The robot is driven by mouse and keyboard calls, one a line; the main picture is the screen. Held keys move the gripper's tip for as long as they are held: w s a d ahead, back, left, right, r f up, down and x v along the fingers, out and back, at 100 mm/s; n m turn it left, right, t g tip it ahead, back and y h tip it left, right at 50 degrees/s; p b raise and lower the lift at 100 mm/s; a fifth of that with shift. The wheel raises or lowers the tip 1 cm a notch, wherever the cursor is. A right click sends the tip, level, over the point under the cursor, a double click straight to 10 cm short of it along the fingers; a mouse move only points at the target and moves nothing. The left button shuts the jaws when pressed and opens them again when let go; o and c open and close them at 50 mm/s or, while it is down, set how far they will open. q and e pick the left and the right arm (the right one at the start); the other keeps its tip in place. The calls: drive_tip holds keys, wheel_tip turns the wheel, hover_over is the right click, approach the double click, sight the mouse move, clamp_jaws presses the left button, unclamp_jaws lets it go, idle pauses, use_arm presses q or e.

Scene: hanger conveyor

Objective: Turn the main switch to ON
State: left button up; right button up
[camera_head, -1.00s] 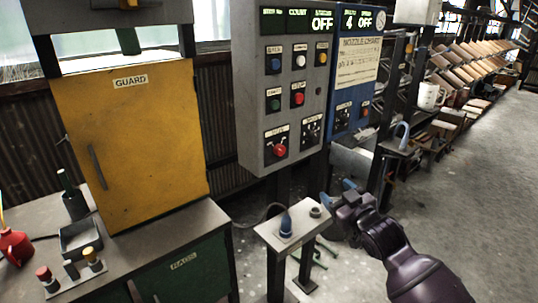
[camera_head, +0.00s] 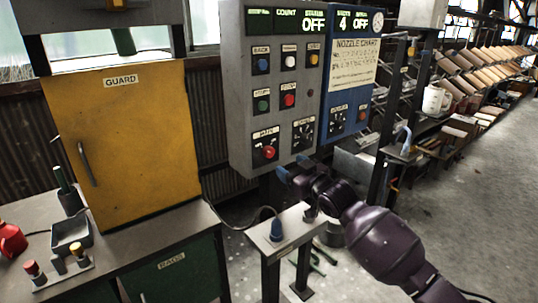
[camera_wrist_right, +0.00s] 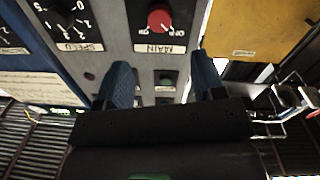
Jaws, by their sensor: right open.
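The main switch is a red knob (camera_head: 269,152) at the lower left of the grey control panel (camera_head: 238,90). In the right wrist view the red knob (camera_wrist_right: 159,18) sits near the top, above the MAIN label and between the small position marks. The panel's status display (camera_head: 313,23) reads OFF. My right gripper (camera_head: 293,170) is below and right of the knob, its blue fingers apart and empty. In the right wrist view the open gripper (camera_wrist_right: 165,75) points toward the knob, which lies beyond the fingertips and untouched. My left gripper is out of view.
A speed dial (camera_head: 303,134) is right of the main switch, with several push buttons above. A blue panel (camera_head: 349,90) adjoins on the right. A small stand (camera_head: 298,232) with a blue-topped item is below. The yellow guard door (camera_head: 125,140) is left.

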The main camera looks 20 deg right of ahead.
sight(270, 153)
drive_tip(key=b+x, duration=0.1)
drive_tip(key=x, duration=0.7)
drive_tip(key=shift+w+a+f, duration=0.1)
drive_tip(key=shift+w, duration=0.1)
drive_tip(key=shift+w+a+b, duration=0.2)
drive_tip(key=shift+w+b, duration=0.1)
drive_tip(key=shift+w, duration=0.35)
drive_tip(key=c, duration=0.9)
drive_tip(key=shift+c, duration=0.2)
